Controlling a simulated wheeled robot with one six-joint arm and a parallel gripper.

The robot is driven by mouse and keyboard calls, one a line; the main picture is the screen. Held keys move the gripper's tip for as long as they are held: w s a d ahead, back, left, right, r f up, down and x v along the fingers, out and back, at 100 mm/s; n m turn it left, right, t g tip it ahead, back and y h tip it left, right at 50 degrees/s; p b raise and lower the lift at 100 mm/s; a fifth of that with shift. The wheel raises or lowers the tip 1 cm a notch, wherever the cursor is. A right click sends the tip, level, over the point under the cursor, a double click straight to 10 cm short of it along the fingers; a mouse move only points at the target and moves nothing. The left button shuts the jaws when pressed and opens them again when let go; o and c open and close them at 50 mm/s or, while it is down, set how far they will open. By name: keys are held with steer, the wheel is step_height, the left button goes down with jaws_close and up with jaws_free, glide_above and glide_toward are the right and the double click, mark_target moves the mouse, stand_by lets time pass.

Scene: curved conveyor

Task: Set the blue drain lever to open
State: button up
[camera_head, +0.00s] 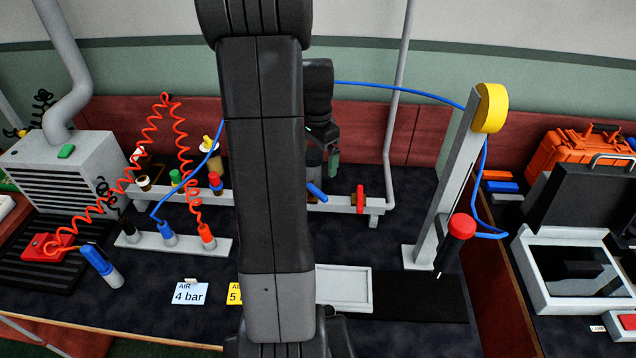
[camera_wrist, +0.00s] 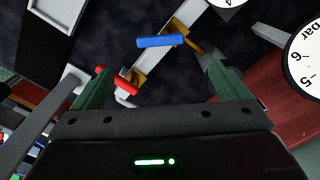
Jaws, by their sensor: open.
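The blue drain lever (camera_head: 317,191) sits on the pale horizontal pipe, just right of my arm in the head view, and slants down to the right. In the wrist view the blue lever (camera_wrist: 160,41) lies across the pipe at an angle, ahead of the gap between my fingers. My gripper (camera_wrist: 160,72) is open and empty, with one green finger on each side. In the head view my gripper (camera_head: 332,160) hangs above and behind the lever, apart from it; my arm hides part of the pipe.
A red handle (camera_head: 360,198) stands on the pipe to the right; it shows near my left finger in the wrist view (camera_wrist: 115,80). Gauge dials (camera_wrist: 302,55) are at the wrist view's right. A grey post (camera_head: 446,180) and a white tray (camera_head: 343,287) stand nearby.

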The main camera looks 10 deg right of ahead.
mark_target(318, 189)
step_height(318, 189, down, 11)
steer(key=shift+w+f+p, duration=0.1)
steer(key=shift+p, duration=0.4)
steer(key=shift+c, duration=0.3)
steer(key=c, duration=1.3)
steer(key=shift+d+f+n+b, duration=0.1)
steer(key=shift+d+n+b, duration=0.05)
steer(key=shift+n+b, duration=0.45)
steer(key=shift+c, duration=0.2)
steer(key=shift+w+d+n, duration=0.1)
steer(key=shift+w+n, duration=0.05)
steer(key=shift+n, duration=0.35)
steer(key=o, duration=1.4)
steer(key=shift+r, duration=0.2)
